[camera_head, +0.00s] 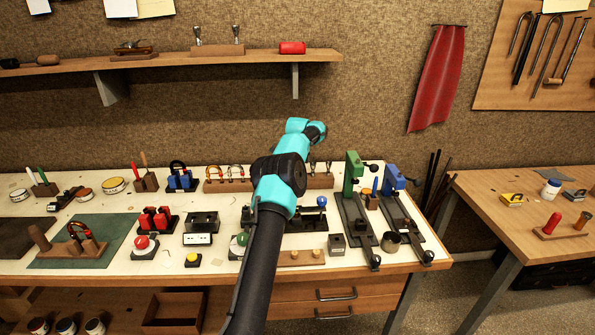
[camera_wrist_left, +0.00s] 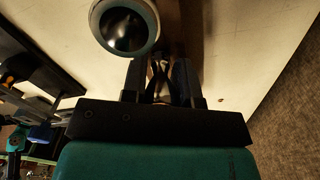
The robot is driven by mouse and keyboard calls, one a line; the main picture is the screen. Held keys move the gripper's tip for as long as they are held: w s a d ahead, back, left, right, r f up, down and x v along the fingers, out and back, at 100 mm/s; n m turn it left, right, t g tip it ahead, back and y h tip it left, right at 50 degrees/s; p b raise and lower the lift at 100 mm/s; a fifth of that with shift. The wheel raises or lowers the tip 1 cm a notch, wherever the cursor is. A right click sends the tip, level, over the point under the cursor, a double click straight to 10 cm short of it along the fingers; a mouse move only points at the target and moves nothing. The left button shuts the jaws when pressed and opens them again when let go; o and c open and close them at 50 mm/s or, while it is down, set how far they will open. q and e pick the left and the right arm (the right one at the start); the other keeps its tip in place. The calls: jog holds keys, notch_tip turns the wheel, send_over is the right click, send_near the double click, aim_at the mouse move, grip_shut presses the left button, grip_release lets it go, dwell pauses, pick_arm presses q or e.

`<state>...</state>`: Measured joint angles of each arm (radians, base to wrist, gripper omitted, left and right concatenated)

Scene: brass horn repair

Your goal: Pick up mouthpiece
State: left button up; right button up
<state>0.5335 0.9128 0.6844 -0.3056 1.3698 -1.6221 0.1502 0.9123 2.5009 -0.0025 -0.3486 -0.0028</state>
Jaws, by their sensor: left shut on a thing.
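My left gripper (camera_wrist_left: 160,68) shows in the left wrist view, close over the pale bench top. Its two dark fingers are shut on a small, shiny thing, which I take to be the mouthpiece (camera_wrist_left: 159,84); the fingers and shadow hide much of it. In the head view my arm reaches to the back of the bench, and its own links hide the gripper. A wooden rack (camera_head: 321,181) there has small metal pieces standing in it, beside the arm. My right gripper is in neither view.
A round thing with a pale rim and dark, glossy inside (camera_wrist_left: 124,27) is close to the fingers. A green clamp tool (camera_head: 352,175) and a blue one (camera_head: 394,180) stand right of the arm. The wall is close behind the bench; a shelf (camera_head: 170,58) hangs at upper left.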

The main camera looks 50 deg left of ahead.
pick_arm(q)
grip_shut()
jog(key=shift+r, duration=1.75)
jog(key=s+d+r, duration=0.1)
jog(key=s+d, duration=0.9)
jog(key=d, duration=0.2)
jog(key=shift+s+r, duration=0.25)
jog(key=shift+r, duration=0.1)
jog(key=shift+r, duration=2.15)
